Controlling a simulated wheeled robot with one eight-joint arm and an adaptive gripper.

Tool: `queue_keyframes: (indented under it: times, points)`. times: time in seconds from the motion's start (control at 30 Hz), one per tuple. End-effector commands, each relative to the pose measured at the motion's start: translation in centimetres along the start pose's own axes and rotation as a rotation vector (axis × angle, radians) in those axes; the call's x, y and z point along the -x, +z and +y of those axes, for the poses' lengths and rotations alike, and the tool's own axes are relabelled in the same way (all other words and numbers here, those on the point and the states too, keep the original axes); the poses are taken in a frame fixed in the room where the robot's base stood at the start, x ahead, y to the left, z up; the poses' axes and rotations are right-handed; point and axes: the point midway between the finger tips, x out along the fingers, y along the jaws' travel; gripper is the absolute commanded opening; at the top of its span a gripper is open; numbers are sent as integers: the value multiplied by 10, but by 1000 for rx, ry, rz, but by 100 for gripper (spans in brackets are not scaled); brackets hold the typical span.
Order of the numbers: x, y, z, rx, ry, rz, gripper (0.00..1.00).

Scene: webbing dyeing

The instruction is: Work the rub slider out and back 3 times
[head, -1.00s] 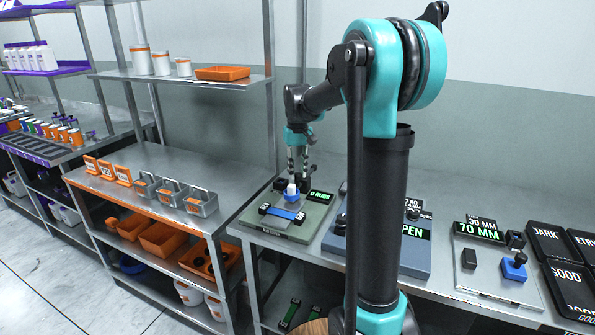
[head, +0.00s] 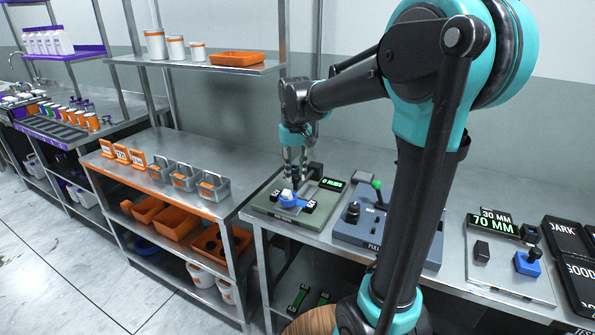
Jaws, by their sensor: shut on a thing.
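The rub tester (head: 272,221) is a grey-green plate on the steel table, right of centre in the head view. Its display (head: 332,184) appears to read "0 RUBS". A blue strip (head: 291,206) lies on the plate between two black clamps. The rub slider (head: 288,195), with a white top, sits over the strip. My gripper (head: 293,182) points down from above and is shut on the slider. The fingers hide part of the slider, so the exact grip is hard to see.
To the right stand a blue-grey device (head: 385,225) with a green-knobbed lever, a gauge plate (head: 500,270) reading 30 MM and 70 MM, and dark panels. Left is a steel bench (head: 150,165) with metal holders and orange tags. My arm hides part of the table.

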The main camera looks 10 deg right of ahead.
Motion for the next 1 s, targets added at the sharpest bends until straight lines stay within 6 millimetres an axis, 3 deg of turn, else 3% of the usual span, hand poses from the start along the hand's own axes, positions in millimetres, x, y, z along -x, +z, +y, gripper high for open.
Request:
queue_keyframes:
  times: [0.07,0.1,0.27,0.67,1.0]
  points:
    - [0,3,-3,3,-7,-8,0]
    - [0,3,-3,3,-7,-8,25]
    - [-1,3,-3,3,-6,-7,44]
    - [7,2,-2,2,-4,-5,44]
    - [68,2,-2,2,-4,-5,44]
